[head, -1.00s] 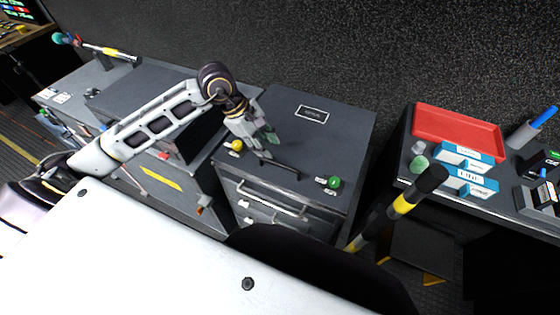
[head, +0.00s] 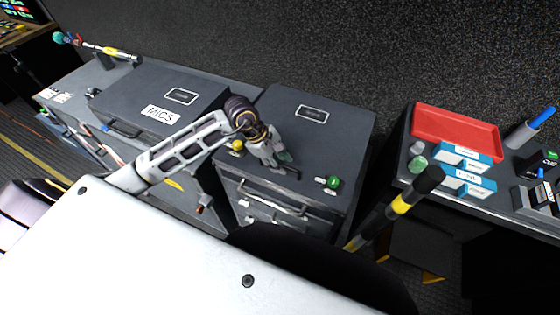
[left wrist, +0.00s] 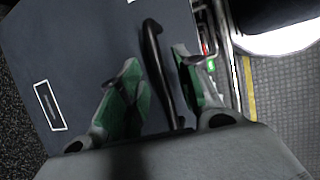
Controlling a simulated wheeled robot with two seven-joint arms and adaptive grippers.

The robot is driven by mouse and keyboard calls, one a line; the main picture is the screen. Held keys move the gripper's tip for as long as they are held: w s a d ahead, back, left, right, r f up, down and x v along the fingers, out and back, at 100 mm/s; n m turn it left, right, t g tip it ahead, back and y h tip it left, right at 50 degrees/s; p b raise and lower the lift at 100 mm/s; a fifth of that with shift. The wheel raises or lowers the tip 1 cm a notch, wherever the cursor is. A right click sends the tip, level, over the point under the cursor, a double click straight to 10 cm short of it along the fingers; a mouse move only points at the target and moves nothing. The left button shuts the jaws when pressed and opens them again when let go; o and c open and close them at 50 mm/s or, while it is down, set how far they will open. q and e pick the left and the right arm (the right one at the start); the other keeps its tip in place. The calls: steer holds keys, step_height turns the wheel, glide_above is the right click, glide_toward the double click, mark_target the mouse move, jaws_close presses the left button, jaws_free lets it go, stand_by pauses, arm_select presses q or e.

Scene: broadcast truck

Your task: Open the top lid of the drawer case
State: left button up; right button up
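The drawer case (head: 325,143) is a dark grey box in the middle of the head view. Its flat lid is down and has a framed label (head: 312,113). A yellow knob (head: 236,145) and a green knob (head: 333,182) sit near the front edge. In the left wrist view, a black bar handle (left wrist: 153,42) on the lid runs between the green-padded fingers of my left gripper (left wrist: 157,65). These fingers are apart, one on each side of the handle. In the head view my left gripper (head: 284,162) covers most of the handle. My right gripper is out of view.
A case labelled MICS (head: 155,95) stands close on the left. On the right, a red tray (head: 457,132) and blue-and-white boxes (head: 472,168) sit on a dark surface. A black-and-yellow pole (head: 402,203) rises beside the drawer case. The lid's rear is clear.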

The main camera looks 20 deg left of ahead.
arm_select(q)
steer(key=shift+f, duration=0.15)
steer(key=c, duration=0.4)
jaws_close()
steer(key=shift+w+r+p, duration=0.25)
steer(key=shift+r+p, duration=0.2)
steer(key=shift+r, duration=0.45)
steer(key=w+r+p, duration=0.2)
steer(key=w+r, duration=0.2)
steer(key=r, duration=0.3)
steer(key=w+r+p, duration=0.2)
steer(key=w+r, duration=0.2)
steer(key=r, duration=0.4)
steer(key=w+r+g+p, duration=0.1)
steer(key=w+r, duration=0.3)
steer(key=r, duration=0.4)
steer(key=shift+w+d+p, duration=0.2)
steer(key=shift+w+p, duration=0.1)
steer(key=shift+p, duration=0.1)
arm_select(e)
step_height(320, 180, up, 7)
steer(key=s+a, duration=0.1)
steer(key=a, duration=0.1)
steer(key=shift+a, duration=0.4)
